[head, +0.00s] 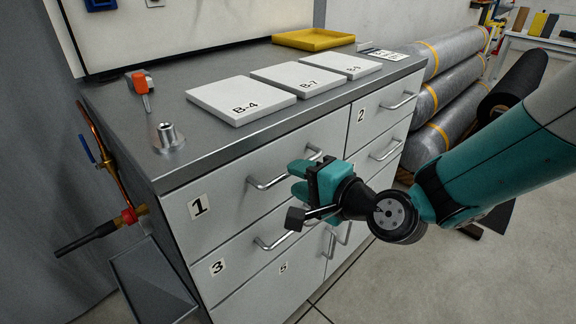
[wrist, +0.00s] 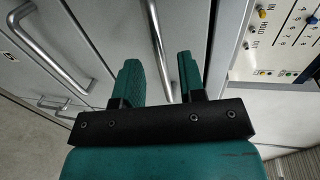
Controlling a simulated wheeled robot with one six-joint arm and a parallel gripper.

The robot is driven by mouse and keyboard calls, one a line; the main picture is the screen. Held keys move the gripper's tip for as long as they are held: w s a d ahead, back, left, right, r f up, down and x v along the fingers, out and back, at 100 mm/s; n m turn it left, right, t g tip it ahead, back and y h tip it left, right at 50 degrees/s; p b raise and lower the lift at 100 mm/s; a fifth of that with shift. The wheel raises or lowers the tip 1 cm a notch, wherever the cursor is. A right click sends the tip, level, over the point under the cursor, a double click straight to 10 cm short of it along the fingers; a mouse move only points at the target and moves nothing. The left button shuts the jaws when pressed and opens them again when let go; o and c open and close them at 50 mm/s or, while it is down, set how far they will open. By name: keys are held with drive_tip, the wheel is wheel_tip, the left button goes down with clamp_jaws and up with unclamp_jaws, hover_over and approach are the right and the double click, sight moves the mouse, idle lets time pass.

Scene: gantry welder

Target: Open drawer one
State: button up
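Drawer one (head: 230,205) is the upper left drawer of a grey cabinet, marked by a "1" label (head: 199,207). Its front looks flush with the cabinet, so it appears shut. Its silver bar handle (head: 268,184) runs across the front. My gripper (head: 295,179) is at the right part of this handle, with two teal fingers spread. In the wrist view a silver bar (wrist: 157,45) runs into the gap between the open fingers (wrist: 160,80), with space on both sides. I cannot tell how deep the bar sits between them.
Drawer two (head: 378,108) is at the right and drawer three (head: 235,262) below. On the top are white plates (head: 240,98), a yellow tray (head: 313,39) and a metal fitting (head: 167,137). Copper piping (head: 100,150) is at the left side. The floor (head: 370,290) in front is clear.

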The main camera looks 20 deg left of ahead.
sight(288, 175)
drive_tip(key=shift+x, duration=1.8)
clamp_jaws()
drive_tip(key=shift+s+d, duration=0.1)
drive_tip(key=shift+s, duration=0.05)
